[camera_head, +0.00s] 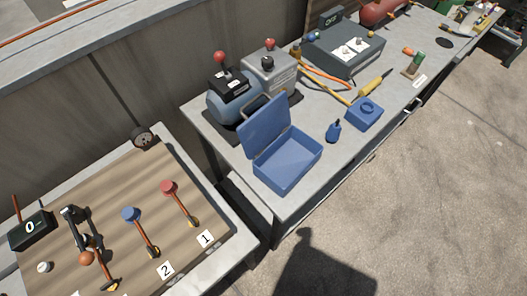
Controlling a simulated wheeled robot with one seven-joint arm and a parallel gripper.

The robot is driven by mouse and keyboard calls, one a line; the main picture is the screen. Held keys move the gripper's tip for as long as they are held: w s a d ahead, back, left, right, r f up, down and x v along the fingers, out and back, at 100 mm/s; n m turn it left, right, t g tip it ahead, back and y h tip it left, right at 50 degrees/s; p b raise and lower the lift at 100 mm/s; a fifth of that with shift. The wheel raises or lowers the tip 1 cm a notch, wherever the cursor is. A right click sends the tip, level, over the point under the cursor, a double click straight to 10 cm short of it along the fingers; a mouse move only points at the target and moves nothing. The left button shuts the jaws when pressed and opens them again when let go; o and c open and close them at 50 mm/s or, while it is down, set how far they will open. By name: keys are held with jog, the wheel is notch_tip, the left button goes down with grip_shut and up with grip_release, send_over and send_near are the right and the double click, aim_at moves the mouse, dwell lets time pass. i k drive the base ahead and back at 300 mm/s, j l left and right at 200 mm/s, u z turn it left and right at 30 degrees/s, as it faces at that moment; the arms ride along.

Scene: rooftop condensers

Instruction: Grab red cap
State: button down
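A red round cap-like top (168,187) sits at the upper end of a slanting brown rod on the wooden board (120,205), at the lower left. The rod's lower end is near a white card marked 1 (205,238). A blue round top (130,214) on a similar rod is to its left, near a card marked 2 (166,270). Two red balls also show on the bench devices, one on the left device (219,57) and one on the grey box (269,43). My gripper is not in view.
An open blue case (287,162) stands on the grey bench (315,190), with a small blue bottle (333,131) and a blue box (365,115) beside it. Open floor lies at right.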

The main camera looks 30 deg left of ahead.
aim_at(166, 186)
jog(key=u, duration=0.45)
jog(key=j+u, duration=0.15)
jog(key=u, duration=0.3)
jog(key=k+j+u, duration=0.1)
jog(key=u, duration=0.35)
